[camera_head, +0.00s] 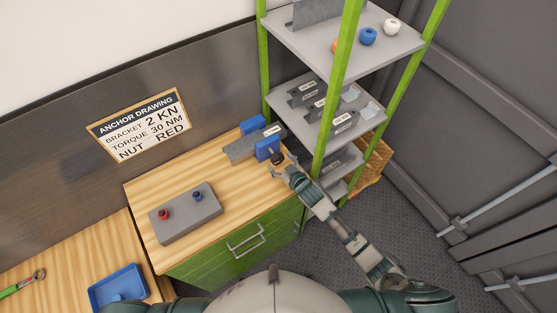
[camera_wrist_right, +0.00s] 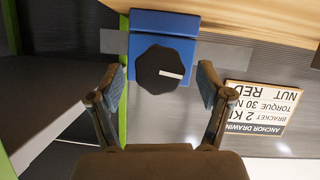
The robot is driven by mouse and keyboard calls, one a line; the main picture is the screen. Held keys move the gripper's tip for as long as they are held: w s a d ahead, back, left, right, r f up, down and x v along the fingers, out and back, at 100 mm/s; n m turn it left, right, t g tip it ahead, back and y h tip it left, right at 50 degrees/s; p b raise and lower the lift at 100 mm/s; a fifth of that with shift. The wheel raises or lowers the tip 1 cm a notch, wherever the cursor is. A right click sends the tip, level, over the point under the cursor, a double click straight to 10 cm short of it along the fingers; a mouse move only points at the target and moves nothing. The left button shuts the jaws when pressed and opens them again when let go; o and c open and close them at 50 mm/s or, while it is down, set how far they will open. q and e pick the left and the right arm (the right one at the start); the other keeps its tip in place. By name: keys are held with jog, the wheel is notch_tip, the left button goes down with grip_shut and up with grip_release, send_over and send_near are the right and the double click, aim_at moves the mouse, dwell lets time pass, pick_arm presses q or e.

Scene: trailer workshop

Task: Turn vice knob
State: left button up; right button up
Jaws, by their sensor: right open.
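A blue vice (camera_head: 267,146) stands at the back right corner of the wooden workbench, with a grey bracket (camera_head: 243,147) at its jaws. Its black knob (camera_wrist_right: 166,70) fills the middle of the right wrist view, a faceted disc with a pale stripe, in front of the blue vice body (camera_wrist_right: 165,22). My right gripper (camera_head: 281,165) is close to the knob. In the right wrist view its two fingers (camera_wrist_right: 160,92) are open, one on each side of the knob, with gaps between. My left gripper is not in view.
A grey block (camera_head: 187,222) with a red and a blue knob sits on the bench. A green-posted shelf (camera_head: 312,95) holding brackets stands close to the vice on the right. A blue tray (camera_head: 118,285) and a wrench (camera_head: 22,284) lie at lower left. An anchor drawing sign (camera_head: 140,125) hangs behind.

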jog(key=shift+x, duration=1.05)
jog(key=shift+c, duration=0.2)
jog(key=c, duration=1.1)
